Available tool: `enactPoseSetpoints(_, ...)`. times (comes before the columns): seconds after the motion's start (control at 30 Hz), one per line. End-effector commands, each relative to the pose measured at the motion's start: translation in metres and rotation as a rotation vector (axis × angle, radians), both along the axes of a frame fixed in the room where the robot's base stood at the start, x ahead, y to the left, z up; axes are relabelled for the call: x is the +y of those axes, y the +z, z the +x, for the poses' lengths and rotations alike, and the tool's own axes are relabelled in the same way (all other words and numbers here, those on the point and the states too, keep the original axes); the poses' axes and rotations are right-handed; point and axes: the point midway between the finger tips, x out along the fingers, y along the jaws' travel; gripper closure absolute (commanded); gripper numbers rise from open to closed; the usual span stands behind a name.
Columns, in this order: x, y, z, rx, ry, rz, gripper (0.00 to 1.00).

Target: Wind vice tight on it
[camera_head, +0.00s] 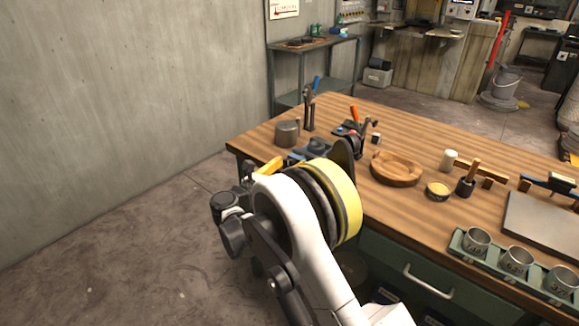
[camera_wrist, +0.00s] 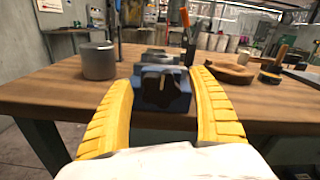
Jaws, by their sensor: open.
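The blue vice (camera_wrist: 150,97) stands on the wooden table straight ahead in the wrist view. A dark knob with a pale mark (camera_wrist: 166,88) is on its near face, and grey parts show on top. Whether anything is clamped in it I cannot tell. In the head view the vice (camera_head: 318,147) is partly hidden behind my arm. My gripper (camera_wrist: 160,82) is open, its two yellow fingers spread left and right of the knob in the wrist picture. No contact with the knob shows. In the head view mostly one yellow finger (camera_head: 271,165) shows at the table's near left edge.
A grey metal cylinder (camera_head: 287,133) stands left of the vice. A wooden bowl (camera_head: 397,168), a small round tin (camera_head: 437,191) and a dark pot with a wooden handle (camera_head: 467,186) stand to the right. Metal cups in a green tray (camera_head: 461,238) line the front edge.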

Motion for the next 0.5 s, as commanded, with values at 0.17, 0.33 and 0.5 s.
enactPoseSetpoints(0.17,0.0001,0.0001,-0.0001,0.000,0.000,0.000,0.57)
enactPoseSetpoints(0.33,0.0000,0.0000,-0.0002,0.000,0.000,0.000,0.84)
enactPoseSetpoints(0.5,0.0000,0.0000,-0.0001,-0.002,0.000,0.002,0.84)
